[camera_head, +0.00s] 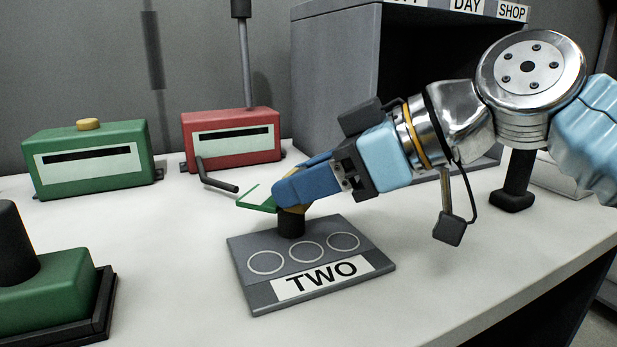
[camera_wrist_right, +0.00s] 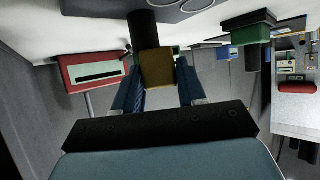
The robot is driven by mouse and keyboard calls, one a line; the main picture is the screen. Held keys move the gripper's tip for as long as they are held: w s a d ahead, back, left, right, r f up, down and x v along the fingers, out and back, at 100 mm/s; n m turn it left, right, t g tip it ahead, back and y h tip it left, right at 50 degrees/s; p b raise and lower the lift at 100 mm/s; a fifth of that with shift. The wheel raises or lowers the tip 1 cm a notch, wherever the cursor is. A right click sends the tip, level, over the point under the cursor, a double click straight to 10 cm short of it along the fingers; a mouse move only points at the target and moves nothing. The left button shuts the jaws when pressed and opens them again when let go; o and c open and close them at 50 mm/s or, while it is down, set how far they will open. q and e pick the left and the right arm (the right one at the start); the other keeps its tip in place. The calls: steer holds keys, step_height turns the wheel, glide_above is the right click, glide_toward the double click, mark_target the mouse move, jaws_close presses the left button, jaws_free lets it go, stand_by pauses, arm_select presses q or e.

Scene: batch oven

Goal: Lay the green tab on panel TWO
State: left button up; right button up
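The grey panel TWO (camera_head: 255,298) lies on the white table, with a row of ring outlines above its white label. My right gripper (camera_head: 290,198) reaches down from the right over the panel's back edge. In the right wrist view its blue fingers (camera_wrist_right: 158,84) flank a yellow block (camera_wrist_right: 155,68) closely and appear to press on it. A short black cylinder (camera_head: 291,225) is between the block and the panel. The thin green tab (camera_head: 258,204) juts out left of the fingertips, tilted, partly hidden by them; I cannot tell how it joins the block. My left gripper is not in view.
A green slotted box (camera_head: 90,160) and a red slotted box (camera_head: 232,140) stand at the back. A green block on a black base (camera_head: 60,285) is at front left. The grey cabinet (camera_head: 335,75) rises behind my right arm.

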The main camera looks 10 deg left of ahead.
steer(key=shift+o, duration=1.2)
steer(key=shift+r, duration=0.2)
steer(key=v, duration=1.2)
